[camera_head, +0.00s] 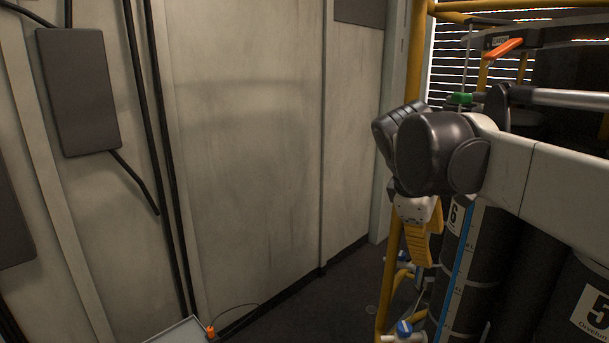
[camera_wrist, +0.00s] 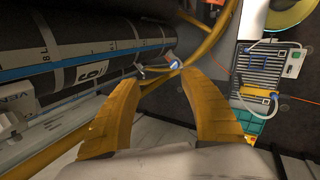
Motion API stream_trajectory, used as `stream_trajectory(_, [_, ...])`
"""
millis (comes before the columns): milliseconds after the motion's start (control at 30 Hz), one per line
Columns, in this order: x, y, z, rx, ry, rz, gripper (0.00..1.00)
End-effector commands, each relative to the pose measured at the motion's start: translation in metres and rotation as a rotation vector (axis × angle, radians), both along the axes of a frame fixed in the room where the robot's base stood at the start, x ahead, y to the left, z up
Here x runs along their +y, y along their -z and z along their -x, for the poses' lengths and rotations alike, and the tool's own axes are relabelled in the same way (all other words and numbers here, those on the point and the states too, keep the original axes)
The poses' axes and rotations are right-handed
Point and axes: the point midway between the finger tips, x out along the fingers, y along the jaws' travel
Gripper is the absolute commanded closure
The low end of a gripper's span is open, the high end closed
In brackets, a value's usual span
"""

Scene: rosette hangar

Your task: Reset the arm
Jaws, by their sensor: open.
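My gripper (camera_head: 420,240) has yellow fingers and hangs from the end of my white and black arm at the right in the head view. In the wrist view my gripper (camera_wrist: 170,105) shows two yellow fingers spread apart, with nothing between them. It is open and empty. In the head view the fingers point down, close beside a yellow post and a black cylinder.
Black cylinders (camera_head: 475,265) with number labels stand at the right. A yellow tube frame (camera_head: 393,262) stands beside them. A pale wall (camera_head: 250,150) fills the left and middle. A grey equipment box (camera_wrist: 268,75) lies right of the fingers. Dark floor (camera_head: 335,290) is open between wall and frame.

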Motion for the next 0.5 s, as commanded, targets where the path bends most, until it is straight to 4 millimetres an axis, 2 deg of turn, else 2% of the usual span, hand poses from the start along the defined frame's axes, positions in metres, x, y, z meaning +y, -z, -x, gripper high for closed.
stream_trajectory(33, [0.001,0.047,0.02,-0.052,0.055,-0.061,0.48])
stream_trajectory(300, [0.025,0.218,0.108,-0.325,0.416,-0.45,0.48])
stream_trajectory(400, [0.034,0.272,0.133,-0.398,0.539,-0.579,0.48])
stream_trajectory(500, [0.041,0.31,0.149,-0.448,0.633,-0.678,0.48])
